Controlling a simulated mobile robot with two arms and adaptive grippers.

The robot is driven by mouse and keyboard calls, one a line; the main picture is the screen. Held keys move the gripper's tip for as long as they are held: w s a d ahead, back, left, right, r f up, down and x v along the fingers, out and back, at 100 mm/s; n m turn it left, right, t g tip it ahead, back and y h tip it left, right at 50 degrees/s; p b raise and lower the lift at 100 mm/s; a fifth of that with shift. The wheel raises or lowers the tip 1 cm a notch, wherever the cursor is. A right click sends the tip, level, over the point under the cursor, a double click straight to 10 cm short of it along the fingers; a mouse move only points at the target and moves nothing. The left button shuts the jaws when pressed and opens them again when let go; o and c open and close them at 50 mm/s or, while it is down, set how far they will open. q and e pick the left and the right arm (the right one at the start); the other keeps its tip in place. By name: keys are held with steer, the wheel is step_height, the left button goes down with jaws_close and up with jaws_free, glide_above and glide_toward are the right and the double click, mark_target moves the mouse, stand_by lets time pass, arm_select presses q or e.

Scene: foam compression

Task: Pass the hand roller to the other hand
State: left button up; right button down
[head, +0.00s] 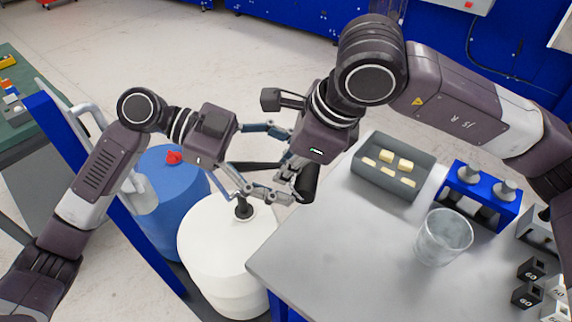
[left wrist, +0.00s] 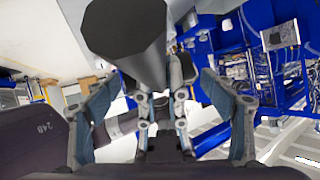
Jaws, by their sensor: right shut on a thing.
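The hand roller shows as a black cylinder (head: 307,184) with a dark bar reaching left between my two grippers, above the gap beside the grey table. My right gripper (head: 277,172) comes from the upper right and is shut on the roller; its fingers partly hide it. My left gripper (head: 258,158) faces it from the left, fingers spread above and below the dark bar. In the left wrist view the open left fingers (left wrist: 168,88) stand wide apart. The black roller (left wrist: 125,42) looms large there, close to them. Whether the left fingers touch it I cannot tell.
A white drum (head: 225,262) and a blue drum (head: 170,195) stand below the grippers. The grey table (head: 330,265) holds a tray of foam pieces (head: 362,182), a clear beaker (head: 443,238), a blue rack (head: 480,205) and small numbered blocks (head: 528,294).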

arm_select(q)
steer(key=shift+o, duration=0.8)
